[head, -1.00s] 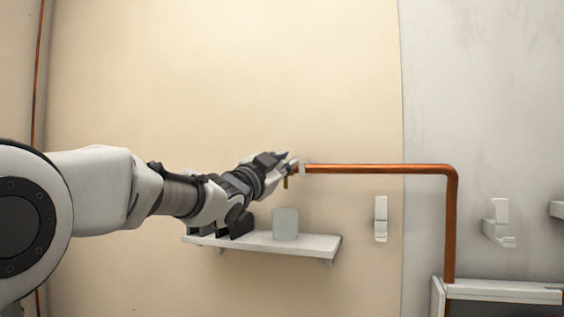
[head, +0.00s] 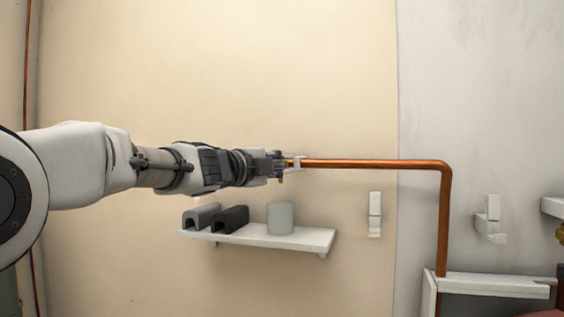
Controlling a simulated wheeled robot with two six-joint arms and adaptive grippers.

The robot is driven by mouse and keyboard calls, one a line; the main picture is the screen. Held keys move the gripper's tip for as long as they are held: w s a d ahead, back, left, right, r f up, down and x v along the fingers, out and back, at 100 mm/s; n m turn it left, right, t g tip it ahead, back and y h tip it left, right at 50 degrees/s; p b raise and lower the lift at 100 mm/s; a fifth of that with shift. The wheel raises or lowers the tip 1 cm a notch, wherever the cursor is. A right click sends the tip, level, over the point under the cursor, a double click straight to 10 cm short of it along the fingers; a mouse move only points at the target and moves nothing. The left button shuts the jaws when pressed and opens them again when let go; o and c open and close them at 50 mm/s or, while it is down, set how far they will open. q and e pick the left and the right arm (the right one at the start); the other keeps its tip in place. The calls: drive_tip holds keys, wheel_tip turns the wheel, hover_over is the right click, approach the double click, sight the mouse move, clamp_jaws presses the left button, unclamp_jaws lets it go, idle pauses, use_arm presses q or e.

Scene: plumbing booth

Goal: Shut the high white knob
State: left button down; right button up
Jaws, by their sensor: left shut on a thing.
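My left gripper (head: 279,165) is at the left end of the copper pipe (head: 375,164), high on the cream wall. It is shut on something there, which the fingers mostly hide. The high white knob cannot be made out clearly; it appears to be behind or between the fingers. A small brass piece (head: 281,179) hangs just below the fingertips. A pale clip (head: 296,163) sits around the pipe just right of the gripper. My right gripper is not in view.
Below the gripper a white shelf (head: 320,240) carries a grey pipe cover (head: 201,216), a black one (head: 232,218) and a pale cup (head: 281,217). White brackets (head: 375,214) and (head: 490,220) are on the wall. The pipe bends down at right. The wall above is clear.

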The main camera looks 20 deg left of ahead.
use_arm(q)
drive_tip(key=shift+m, duration=0.4)
drive_tip(key=c, duration=1.3)
unclamp_jaws()
drive_tip(key=shift+o, duration=1)
drive_tip(key=shift+w+f, duration=0.1)
drive_tip(key=shift+w, duration=0.05)
